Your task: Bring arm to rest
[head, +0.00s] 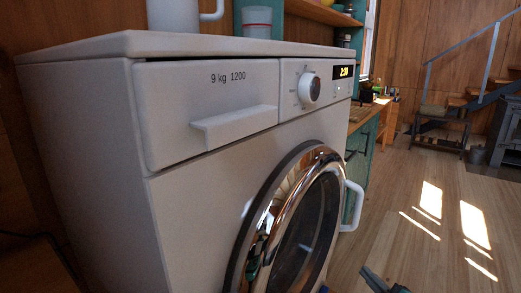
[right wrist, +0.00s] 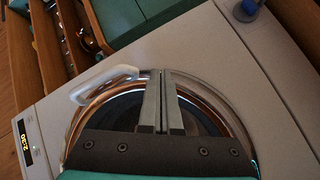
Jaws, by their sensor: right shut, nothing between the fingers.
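My right gripper (head: 380,283) shows only in part at the bottom edge of the head view, in front of the washing machine (head: 215,190) and right of its round door. In the right wrist view its two grey fingers (right wrist: 163,75) are together and empty, in front of the door. The chrome-ringed door (head: 262,225) has a white handle (head: 352,205) on its right side. The handle also shows in the right wrist view (right wrist: 103,86), apart from the fingers. The door looks closed. My left gripper is not in view.
The detergent drawer (head: 212,105) looks shut. A white mug (head: 173,15) and a pale cup (head: 257,20) stand behind the machine's top. A teal cabinet (head: 358,160) stands beyond it. The wooden floor (head: 440,230) at right is open, with stairs (head: 480,80) farther back.

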